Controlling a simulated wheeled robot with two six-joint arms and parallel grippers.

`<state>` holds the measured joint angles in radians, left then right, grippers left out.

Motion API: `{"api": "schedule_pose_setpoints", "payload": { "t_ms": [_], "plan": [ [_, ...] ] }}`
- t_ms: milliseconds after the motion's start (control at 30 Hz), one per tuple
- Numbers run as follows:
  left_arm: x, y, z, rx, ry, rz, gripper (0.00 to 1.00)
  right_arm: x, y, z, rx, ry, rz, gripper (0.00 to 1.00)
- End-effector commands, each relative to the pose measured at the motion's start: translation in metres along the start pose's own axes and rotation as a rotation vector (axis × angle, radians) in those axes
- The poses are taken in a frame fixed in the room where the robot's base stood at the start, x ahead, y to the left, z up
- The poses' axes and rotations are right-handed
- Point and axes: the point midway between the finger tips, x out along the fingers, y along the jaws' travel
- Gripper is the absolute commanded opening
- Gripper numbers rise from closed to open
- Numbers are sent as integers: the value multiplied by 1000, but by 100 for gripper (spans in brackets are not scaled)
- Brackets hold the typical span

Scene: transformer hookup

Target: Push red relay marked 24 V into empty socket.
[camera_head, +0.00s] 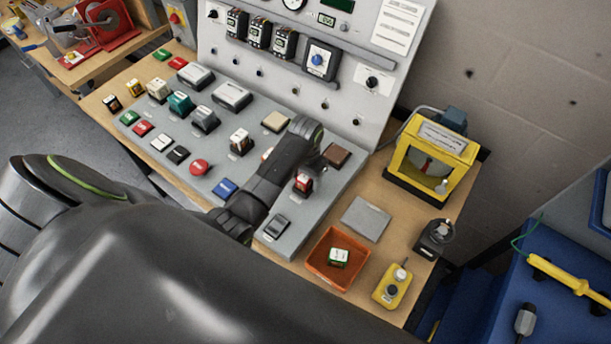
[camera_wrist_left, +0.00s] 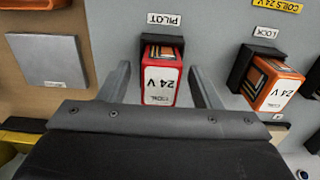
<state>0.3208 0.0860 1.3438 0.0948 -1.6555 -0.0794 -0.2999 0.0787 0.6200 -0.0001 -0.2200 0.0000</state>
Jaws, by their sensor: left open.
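The red relay (camera_wrist_left: 160,88) marked 24 V stands in the black socket (camera_wrist_left: 162,42) under the PILOT label in the left wrist view. Its face looks roughly level, but I cannot tell how deep it sits. My left gripper (camera_wrist_left: 158,76) is open, with one finger on each side of the relay; small gaps show beside it. In the head view, the red relay (camera_head: 303,184) shows beside my left arm, and the gripper's fingers are mostly hidden there. My right gripper is not in view.
An orange relay (camera_wrist_left: 275,86) stands in the LOCK socket close beside the right finger. An orange tray (camera_head: 318,272) holds a green and white block (camera_head: 339,257). A flat grey plate (camera_head: 366,218) and a yellow-framed device (camera_head: 430,160) stand at right.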

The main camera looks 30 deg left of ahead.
Motion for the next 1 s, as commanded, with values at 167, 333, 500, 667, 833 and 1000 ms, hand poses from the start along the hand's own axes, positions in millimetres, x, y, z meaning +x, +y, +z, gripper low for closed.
{"api": "schedule_pose_setpoints", "payload": {
  "t_ms": [167,333,500,667,833,1000],
  "plan": [
    [-8,0,0,0,0,0,58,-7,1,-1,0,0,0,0],
    [-22,0,0,0,1,-1,58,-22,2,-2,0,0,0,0],
    [-31,0,0,0,1,-1,58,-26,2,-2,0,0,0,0],
    [-44,-1,-1,0,2,-1,58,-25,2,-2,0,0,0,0],
    [-50,0,0,0,0,-1,58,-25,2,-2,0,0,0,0],
    [-50,0,0,0,0,-1,58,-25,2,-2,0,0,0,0]
  ]
}}
